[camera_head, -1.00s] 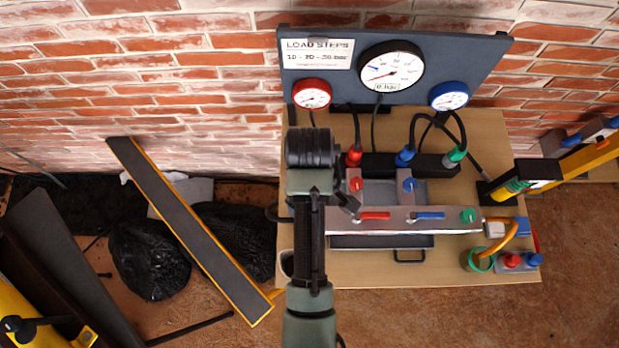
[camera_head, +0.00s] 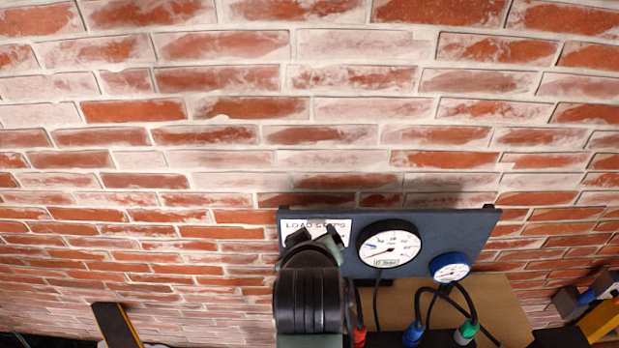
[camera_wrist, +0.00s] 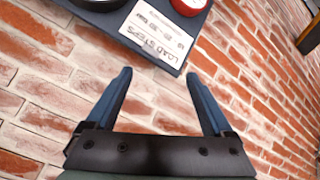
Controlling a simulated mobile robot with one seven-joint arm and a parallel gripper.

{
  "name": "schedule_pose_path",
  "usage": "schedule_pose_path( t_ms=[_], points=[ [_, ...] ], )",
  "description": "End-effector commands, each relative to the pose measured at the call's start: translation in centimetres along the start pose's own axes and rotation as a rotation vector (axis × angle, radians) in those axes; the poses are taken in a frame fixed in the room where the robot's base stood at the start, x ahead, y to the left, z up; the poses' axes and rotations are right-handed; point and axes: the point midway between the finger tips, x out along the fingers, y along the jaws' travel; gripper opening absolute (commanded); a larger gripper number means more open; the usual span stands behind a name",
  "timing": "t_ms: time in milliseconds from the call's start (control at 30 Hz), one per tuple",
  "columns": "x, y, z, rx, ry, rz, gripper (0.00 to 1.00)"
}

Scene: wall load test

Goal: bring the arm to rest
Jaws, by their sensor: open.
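My gripper (camera_wrist: 158,100) is open and empty in the wrist view, its two dark blue fingers spread apart with brick wall between and behind them. In the head view my gripper (camera_head: 314,236) is raised at the end of my arm, in front of the left part of the gauge panel, and it overlaps the LOAD STEPS label (camera_head: 335,228). The label also shows in the wrist view (camera_wrist: 157,32), just beyond the fingertips. I cannot tell the exact gap between fingers and panel.
The dark gauge panel (camera_head: 450,232) stands against the brick wall (camera_head: 200,130). It carries a white gauge (camera_head: 390,245) and a blue-rimmed gauge (camera_head: 450,267); a red gauge (camera_wrist: 189,4) shows in the wrist view. Hoses with coloured connectors rise below. A yellow part (camera_head: 603,320) is at lower right.

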Motion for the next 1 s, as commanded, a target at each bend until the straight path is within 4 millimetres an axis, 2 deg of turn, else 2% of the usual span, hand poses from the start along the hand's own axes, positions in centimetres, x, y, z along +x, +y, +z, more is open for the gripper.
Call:
schedule_pose_path(
  t_ms=[33,100,167,200,267,300,367,400,500,600,700,800,1000],
  points=[
    [-1.5,1.8,-3.2,0.039,0.116,0.060,0.86],
    [-4.2,4.0,-7.4,0.095,0.272,0.132,0.86],
    [-7.0,5.8,-10.6,0.143,0.408,0.186,0.86],
    [-9.1,6.9,-12.6,0.173,0.499,0.218,0.86],
    [-12.7,8.3,-15.2,0.217,0.639,0.261,0.86],
    [-15.2,9.2,-16.7,0.245,0.732,0.286,0.86],
    [-19.2,10.3,-18.6,0.284,0.872,0.317,0.86],
    [-21.8,10.8,-19.6,0.308,0.962,0.334,0.86],
    [-28.0,11.7,-21.2,0.353,1.162,0.361,0.86],
    [-32.8,12.1,-21.8,0.383,1.314,0.372,0.86],
    [-35.6,12.1,-21.9,0.399,1.405,0.375,0.86],
    [-36.9,12.2,-21.9,0.405,1.446,0.376,0.86],
    [-37.1,12.2,-21.9,0.406,1.450,0.376,0.86]
  ],
)
